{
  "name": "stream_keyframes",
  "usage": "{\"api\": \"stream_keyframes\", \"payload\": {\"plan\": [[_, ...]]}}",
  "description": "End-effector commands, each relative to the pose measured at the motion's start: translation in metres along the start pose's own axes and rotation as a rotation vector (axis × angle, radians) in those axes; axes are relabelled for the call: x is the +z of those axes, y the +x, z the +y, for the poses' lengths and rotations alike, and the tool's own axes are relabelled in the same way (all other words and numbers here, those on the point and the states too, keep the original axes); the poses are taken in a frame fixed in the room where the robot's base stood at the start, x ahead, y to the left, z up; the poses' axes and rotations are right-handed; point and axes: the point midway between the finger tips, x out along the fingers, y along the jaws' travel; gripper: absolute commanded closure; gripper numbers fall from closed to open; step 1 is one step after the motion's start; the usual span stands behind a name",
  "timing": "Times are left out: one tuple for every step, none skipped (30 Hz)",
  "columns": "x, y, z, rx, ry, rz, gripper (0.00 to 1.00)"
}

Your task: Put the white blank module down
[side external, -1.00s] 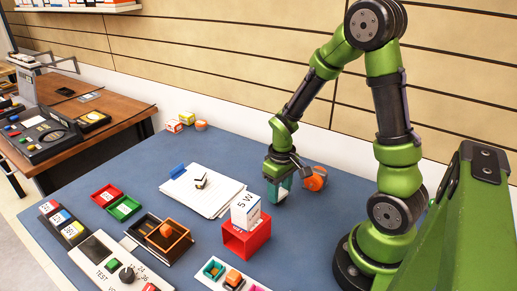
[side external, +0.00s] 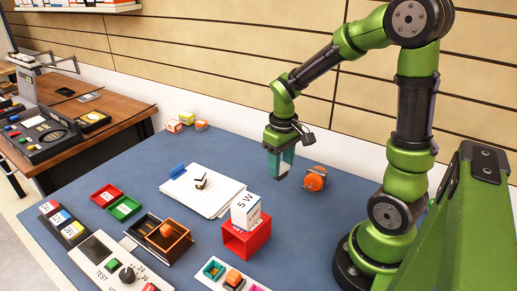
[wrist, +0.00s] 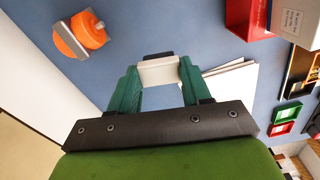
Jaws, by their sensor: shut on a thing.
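The white blank module (wrist: 158,71), a small white block with a dark part at its far side, is between my gripper's teal fingertips in the wrist view. My gripper (wrist: 157,78) is shut on it. In the side external view my gripper (side external: 279,172) hangs above the blue table, right of the white paper stack and left of an orange round part. The module is mostly hidden by the fingers there.
The orange part (side external: 315,179) stands close to the right of my gripper; it also shows in the wrist view (wrist: 88,32). A red box (side external: 240,240) holding a white carton (side external: 246,210) is in front. Bare blue table (side external: 285,220) lies below my gripper.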

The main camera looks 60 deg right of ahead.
Motion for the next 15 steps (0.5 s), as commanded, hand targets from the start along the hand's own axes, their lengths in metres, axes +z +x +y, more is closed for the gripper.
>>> {"api": "stream_keyframes", "payload": {"plan": [[-0.009,0.005,0.005,0.0,0.002,-0.003,0.81],[-0.015,0.008,0.007,0.0,-0.002,-0.004,0.81],[-0.024,0.013,0.011,0.0,-0.011,-0.005,0.81],[-0.031,0.017,0.014,0.0,-0.02,-0.004,0.81],[-0.038,0.02,0.017,0.0,-0.031,-0.004,0.81],[-0.048,0.025,0.021,-0.001,-0.048,-0.004,0.81],[-0.054,0.028,0.024,-0.001,-0.06,-0.003,0.81],[-0.061,0.031,0.026,0.0,-0.074,-0.003,0.81],[-0.069,0.034,0.029,0.0,-0.095,-0.002,0.81],[-0.075,0.036,0.032,0.0,-0.109,-0.002,0.81],[-0.081,0.037,0.033,0.0,-0.126,0.0,0.81],[-0.087,0.037,0.035,0.0,-0.147,0.001,0.81],[-0.091,0.037,0.035,0.0,-0.16,0.001,0.81],[-0.094,0.036,0.036,0.0,-0.171,0.002,0.81],[-0.098,0.034,0.036,0.0,-0.185,0.002,0.81]]}}
